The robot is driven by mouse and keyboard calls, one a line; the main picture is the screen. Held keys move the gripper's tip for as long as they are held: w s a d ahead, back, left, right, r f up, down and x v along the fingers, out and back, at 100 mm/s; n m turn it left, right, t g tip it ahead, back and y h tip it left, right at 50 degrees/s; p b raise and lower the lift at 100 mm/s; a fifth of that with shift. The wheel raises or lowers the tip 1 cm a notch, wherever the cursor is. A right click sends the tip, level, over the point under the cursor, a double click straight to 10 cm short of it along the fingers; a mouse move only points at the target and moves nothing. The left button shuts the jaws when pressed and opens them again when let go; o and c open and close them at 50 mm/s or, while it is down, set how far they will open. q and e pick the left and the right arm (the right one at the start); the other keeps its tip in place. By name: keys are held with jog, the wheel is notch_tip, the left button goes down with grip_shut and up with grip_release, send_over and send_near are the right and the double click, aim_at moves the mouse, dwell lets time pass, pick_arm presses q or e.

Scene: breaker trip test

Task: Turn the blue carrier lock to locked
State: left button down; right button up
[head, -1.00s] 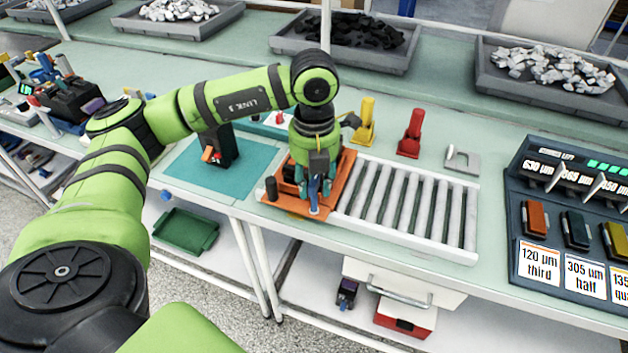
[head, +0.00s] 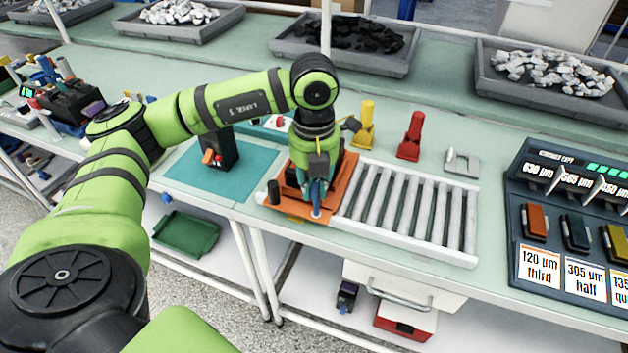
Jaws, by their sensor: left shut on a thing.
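The orange carrier (head: 345,187) sits at the left end of the roller conveyor. The blue carrier lock (head: 316,211) shows as a small blue piece at the carrier's front edge, below my fingers. My left gripper (head: 317,192) points down over the carrier, with its fingers together on the blue lock. The fingers cover most of the lock, so its exact angle cannot be told. My right gripper is not in the view.
The roller conveyor (head: 415,212) runs right from the carrier. A black device (head: 223,150) stands on a teal mat (head: 185,178) to the left. Yellow (head: 365,128) and red (head: 410,138) upright tools stand behind the conveyor. A dark gauge panel (head: 515,200) is at the right.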

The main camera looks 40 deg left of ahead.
pick_arm(q)
jog(key=shift+w+r, duration=0.1)
jog(key=shift+m+b, duration=0.4)
jog(key=shift+m, duration=0.6)
jog(key=shift+w+m+b, duration=0.1)
jog(key=shift+m+b, duration=0.4)
jog(key=shift+m, duration=0.5)
